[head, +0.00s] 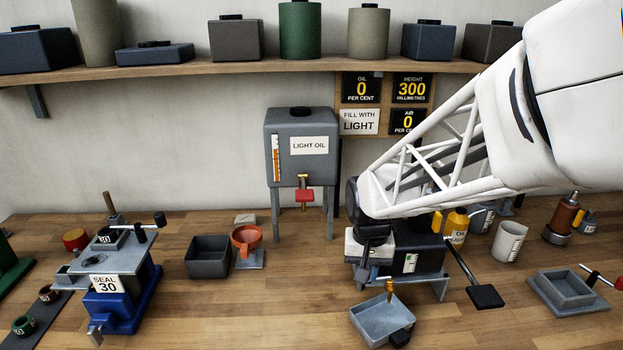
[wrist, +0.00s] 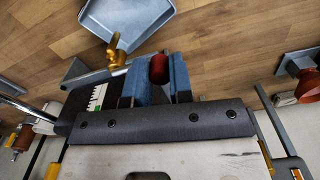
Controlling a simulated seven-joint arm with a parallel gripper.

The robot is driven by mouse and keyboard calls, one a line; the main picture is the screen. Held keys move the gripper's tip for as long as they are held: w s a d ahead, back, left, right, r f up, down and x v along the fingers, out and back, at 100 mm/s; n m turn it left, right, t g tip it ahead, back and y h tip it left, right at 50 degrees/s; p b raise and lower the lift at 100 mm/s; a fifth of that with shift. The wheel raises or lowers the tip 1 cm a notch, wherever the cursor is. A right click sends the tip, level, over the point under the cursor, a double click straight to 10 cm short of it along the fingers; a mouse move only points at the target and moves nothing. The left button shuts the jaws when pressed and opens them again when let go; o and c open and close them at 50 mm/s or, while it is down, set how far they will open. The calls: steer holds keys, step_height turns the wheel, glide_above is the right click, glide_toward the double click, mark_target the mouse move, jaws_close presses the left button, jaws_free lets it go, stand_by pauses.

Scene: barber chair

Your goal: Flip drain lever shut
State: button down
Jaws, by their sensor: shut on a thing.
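The drain lever's red grip (wrist: 158,69) shows between the two blue fingers of my gripper (wrist: 157,84) in the wrist view. My gripper is shut on it. The brass drain fitting (wrist: 118,54) is just left of the fingers; it also shows in the head view (head: 389,289), above a grey catch tray (head: 368,323). The dark unit (head: 425,250) carrying the drain stands under my arm's end. In the head view, my gripper (head: 377,272) is at the unit's front left, and the lever's grip is hidden there. The lever's exact angle is unclear.
A long black-ended handle (head: 485,296) sticks out at the unit's front right. A light oil tank (head: 302,145) stands behind. An orange funnel cup (head: 246,240) and dark bin (head: 208,256) stand left; a grey tray (head: 565,290) lies right. The bench front is partly clear.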

steer(key=shift+w+m, duration=0.15)
steer(key=shift+m, duration=0.15)
steer(key=c, duration=1)
jaws_free()
steer(key=shift+r, duration=3.9)
